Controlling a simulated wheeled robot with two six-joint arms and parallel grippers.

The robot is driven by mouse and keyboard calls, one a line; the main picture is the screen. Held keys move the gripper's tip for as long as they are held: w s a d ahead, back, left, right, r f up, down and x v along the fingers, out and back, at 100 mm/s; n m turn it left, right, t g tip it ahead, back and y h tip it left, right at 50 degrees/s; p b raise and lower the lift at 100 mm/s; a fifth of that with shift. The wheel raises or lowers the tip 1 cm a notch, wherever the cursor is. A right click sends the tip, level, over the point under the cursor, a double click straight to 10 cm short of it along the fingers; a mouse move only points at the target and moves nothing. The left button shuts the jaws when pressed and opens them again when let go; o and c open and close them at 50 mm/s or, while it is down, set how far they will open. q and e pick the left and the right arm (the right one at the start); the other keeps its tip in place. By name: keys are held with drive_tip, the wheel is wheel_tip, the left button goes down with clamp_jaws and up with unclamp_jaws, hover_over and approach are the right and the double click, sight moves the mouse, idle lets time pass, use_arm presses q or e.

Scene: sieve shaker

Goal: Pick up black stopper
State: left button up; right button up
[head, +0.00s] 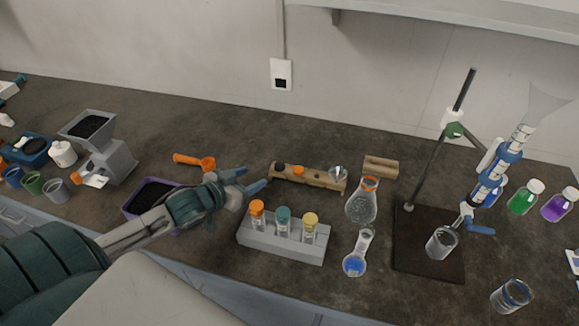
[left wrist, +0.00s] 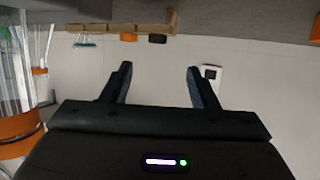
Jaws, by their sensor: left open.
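The black stopper (head: 279,167) sits at the left end of a wooden rack (head: 318,182), just left of an orange stopper (head: 298,171). In the left wrist view, which looks upside down, the black stopper (left wrist: 158,39) shows at the top beside the orange stopper (left wrist: 128,37), beyond my fingertips. My left gripper (head: 252,180) is open and empty, a little to the left of the rack's left end. Its two fingers (left wrist: 160,68) stand apart in the left wrist view, with nothing between them. My right gripper is not in view.
A grey rack (head: 282,244) with orange-, teal- and yellow-capped vials stands in front of the wooden rack. A round flask (head: 361,206) with an orange ring stands to the right. A purple-rimmed tray (head: 150,195) lies beneath my left arm. A burette stand (head: 428,250) is farther right.

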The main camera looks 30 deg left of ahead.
sight(279, 165)
use_arm(q)
drive_tip(key=x, duration=0.3)
drive_tip(key=shift+w+b, duration=0.2)
drive_tip(key=shift+b, duration=0.15)
drive_tip(key=shift+x, duration=1.15)
drive_tip(key=x, duration=0.2)
drive_tip(key=p+x, duration=0.1)
drive_tip(key=x, duration=0.1)
drive_tip(key=shift+d+r, duration=0.1)
drive_tip(key=shift+d, duration=0.15)
drive_tip(key=shift+w, duration=0.3)
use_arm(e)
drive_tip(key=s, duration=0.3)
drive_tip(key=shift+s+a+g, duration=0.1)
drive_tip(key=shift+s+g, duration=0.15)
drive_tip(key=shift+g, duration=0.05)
use_arm(q)
drive_tip(key=c, duration=1)
drive_tip(key=shift+c, duration=0.2)
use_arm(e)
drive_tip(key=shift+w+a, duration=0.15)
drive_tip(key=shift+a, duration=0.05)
